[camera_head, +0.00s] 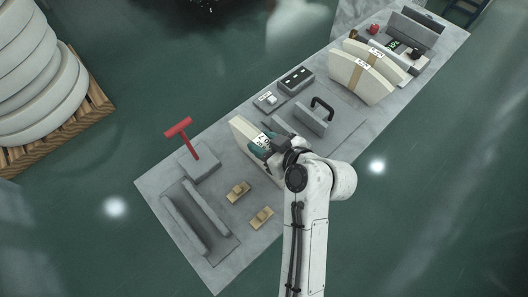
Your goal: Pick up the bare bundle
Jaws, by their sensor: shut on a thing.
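The bare bundle (243,130) is a cream, slightly curved stack with a white printed label and no band that I can see. It stands on the grey bench (160,192) near the middle. My gripper (265,147) is shut on it at its right part. The gripper and arm hide the bundle's right end and part of its lower edge. I cannot tell whether the bundle touches the bench or is slightly raised. Another cream bundle (350,72), with a tan band and labels, stands farther back at the right.
A red T-handle (180,127) rises from a grey block left of the bundle. A slotted grey fixture (186,222) and two brass pieces (238,192) (262,217) lie nearer. A black-handled block (312,118) and switch box (296,79) sit behind. A pallet (90,105) stands left.

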